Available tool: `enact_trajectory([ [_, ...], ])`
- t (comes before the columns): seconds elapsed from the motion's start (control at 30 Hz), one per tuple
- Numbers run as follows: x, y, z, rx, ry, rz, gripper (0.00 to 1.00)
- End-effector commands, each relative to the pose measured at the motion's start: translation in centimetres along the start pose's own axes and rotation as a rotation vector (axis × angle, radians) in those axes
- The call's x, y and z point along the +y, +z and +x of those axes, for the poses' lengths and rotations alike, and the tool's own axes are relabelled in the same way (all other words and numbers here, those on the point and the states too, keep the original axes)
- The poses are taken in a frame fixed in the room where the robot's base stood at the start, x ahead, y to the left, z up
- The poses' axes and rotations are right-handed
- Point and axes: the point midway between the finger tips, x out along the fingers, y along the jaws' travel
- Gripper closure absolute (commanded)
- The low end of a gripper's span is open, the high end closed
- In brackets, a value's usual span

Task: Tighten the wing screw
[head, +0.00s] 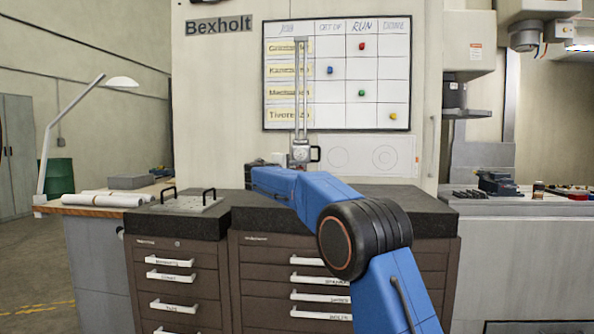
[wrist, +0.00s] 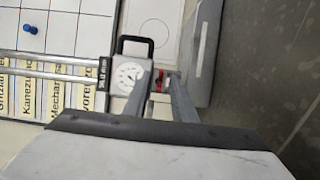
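A height gauge (head: 300,151) stands upright on the dark bench top, with two tall rods and a slider. In the wrist view its slider carries a round white dial (wrist: 128,78) and a black handle (wrist: 134,42). A small red part, which looks like the wing screw (wrist: 159,79), sits just right of the dial. My gripper (wrist: 161,77) reaches to it, one grey finger on each side. The fingers stand apart, and I cannot make out contact with the screw. In the head view my blue arm hides the gripper's fingers and the screw.
A whiteboard (head: 337,75) hangs close behind the gauge. A flat plate with two black handles (head: 183,204) lies on the left cabinet. A desk lamp (head: 123,82) and paper rolls (head: 100,199) are farther left. The bench top right of my arm is clear.

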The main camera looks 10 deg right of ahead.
Motion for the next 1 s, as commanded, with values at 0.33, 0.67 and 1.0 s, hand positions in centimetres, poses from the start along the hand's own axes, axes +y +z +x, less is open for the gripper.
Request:
enact_trajectory([
  [0.33,-0.03,-0.02,-0.03,0.000,0.000,0.000,1.00],
  [0.67,-0.01,-0.03,-0.05,0.000,-0.019,0.043,1.00],
  [1.0,0.20,-0.02,-0.04,0.001,-0.108,0.259,1.00],
])
